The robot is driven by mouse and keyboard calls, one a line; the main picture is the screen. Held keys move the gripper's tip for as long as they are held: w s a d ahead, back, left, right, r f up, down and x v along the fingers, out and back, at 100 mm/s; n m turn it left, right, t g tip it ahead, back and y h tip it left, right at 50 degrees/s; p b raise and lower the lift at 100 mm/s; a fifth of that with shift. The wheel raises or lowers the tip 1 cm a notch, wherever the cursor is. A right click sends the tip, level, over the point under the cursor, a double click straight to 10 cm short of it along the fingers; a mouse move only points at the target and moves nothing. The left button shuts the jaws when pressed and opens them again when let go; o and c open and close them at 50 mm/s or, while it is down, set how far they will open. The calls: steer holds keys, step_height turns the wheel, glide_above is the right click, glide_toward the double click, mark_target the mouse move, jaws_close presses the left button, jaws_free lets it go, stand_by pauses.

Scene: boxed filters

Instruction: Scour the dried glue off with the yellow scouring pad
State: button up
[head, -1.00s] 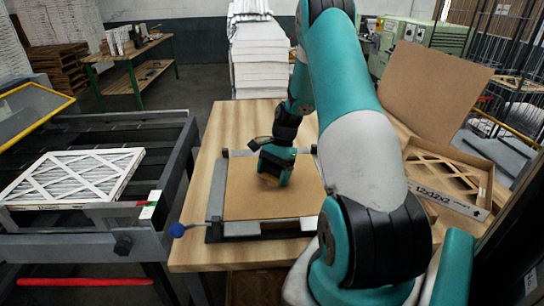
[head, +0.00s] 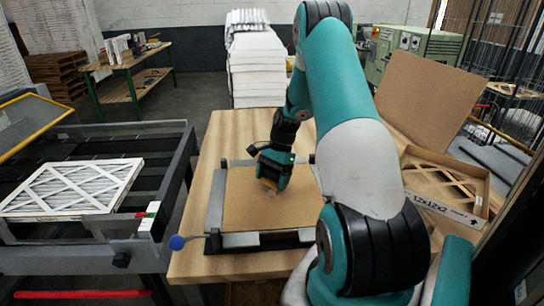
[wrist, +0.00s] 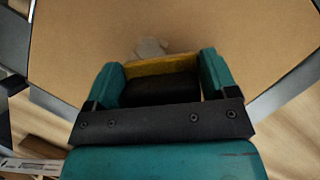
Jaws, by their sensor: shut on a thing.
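My gripper (head: 271,184) is shut on the yellow scouring pad (wrist: 160,66), which shows as a yellow strip between the teal fingers in the wrist view. In the head view only a small bit of the pad shows under the fingertips. The pad is over the brown board (head: 250,212), which lies flat in a dark clamping frame on the wooden table. A pale grey patch of dried glue (wrist: 150,48) lies on the board just beyond the pad's edge, partly hidden by it. I cannot tell whether the pad touches the board.
An open carton (head: 448,183) with a lattice filter stands at right. A white pleated filter (head: 70,187) lies on the rack at left. The board's front part is clear.

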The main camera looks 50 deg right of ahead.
mark_target(270, 181)
step_height(270, 181, up, 2)
steer(key=shift+w+a+p, duration=0.15)
steer(key=shift+p, duration=0.45)
step_height(270, 181, up, 4)
steer(key=p, duration=0.3)
